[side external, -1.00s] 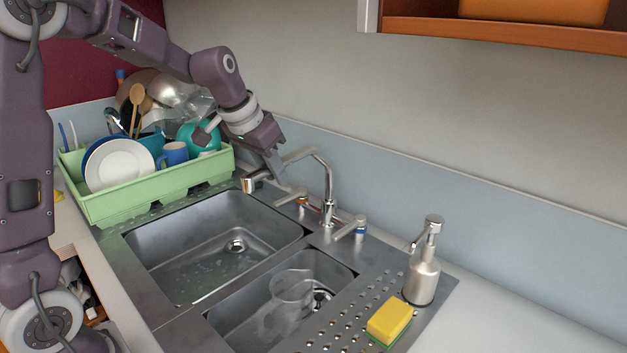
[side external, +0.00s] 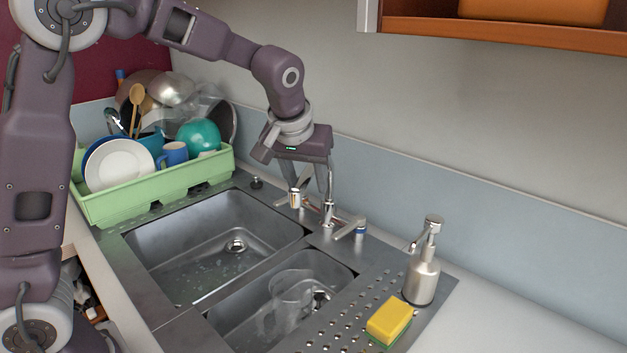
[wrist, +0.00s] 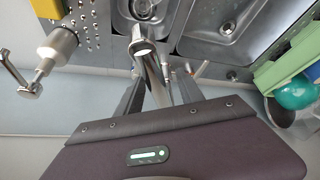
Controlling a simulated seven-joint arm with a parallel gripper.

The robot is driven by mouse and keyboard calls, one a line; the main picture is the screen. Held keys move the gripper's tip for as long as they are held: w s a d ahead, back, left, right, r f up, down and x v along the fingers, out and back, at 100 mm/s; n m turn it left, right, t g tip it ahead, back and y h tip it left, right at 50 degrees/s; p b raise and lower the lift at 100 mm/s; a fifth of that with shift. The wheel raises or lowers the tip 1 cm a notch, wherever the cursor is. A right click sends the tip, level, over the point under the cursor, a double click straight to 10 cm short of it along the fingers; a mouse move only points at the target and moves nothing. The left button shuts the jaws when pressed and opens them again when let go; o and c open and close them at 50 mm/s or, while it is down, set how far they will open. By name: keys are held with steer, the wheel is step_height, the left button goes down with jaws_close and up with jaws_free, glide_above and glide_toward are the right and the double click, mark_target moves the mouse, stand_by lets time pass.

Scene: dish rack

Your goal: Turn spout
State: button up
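The metal spout (side external: 295,199) belongs to the faucet at the back of the double sink, and its end points forward near the divider between the basins. My gripper (side external: 310,188) is pointed down over the faucet, its two fingers apart. In the wrist view, the spout (wrist: 151,70) runs between the spread fingers of my gripper (wrist: 157,88), and its round end lies beyond them. I cannot tell whether a finger touches it. My gripper hides part of the spout's arch in the side view.
A green dish rack (side external: 150,198) with dishes stands left of the sink. The tap handle (side external: 349,228) is close right of the faucet. A soap dispenser (side external: 422,277) and a yellow sponge (side external: 389,320) are at the right. A glass jug (side external: 290,290) is in the right basin.

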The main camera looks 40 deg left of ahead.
steer(key=shift+s+r, duration=0.1)
steer(key=shift+r, duration=0.05)
steer(key=shift+v, duration=0.85)
steer(key=shift+v, duration=2.6)
steer(key=shift+s+d+r, duration=0.1)
steer(key=shift+s+r, duration=0.1)
steer(key=shift+r, duration=0.15)
steer(key=shift+s, duration=0.1)
steer(key=s+d+f+m+h, duration=0.1)
steer(key=s+f+m, duration=0.1)
steer(key=s, duration=1.1)
steer(key=s+f+m+t+h, duration=0.1)
steer(key=s+f+m, duration=0.2)
steer(key=s, duration=1)
steer(key=shift+s+d, duration=0.2)
steer(key=shift+d, duration=0.15)
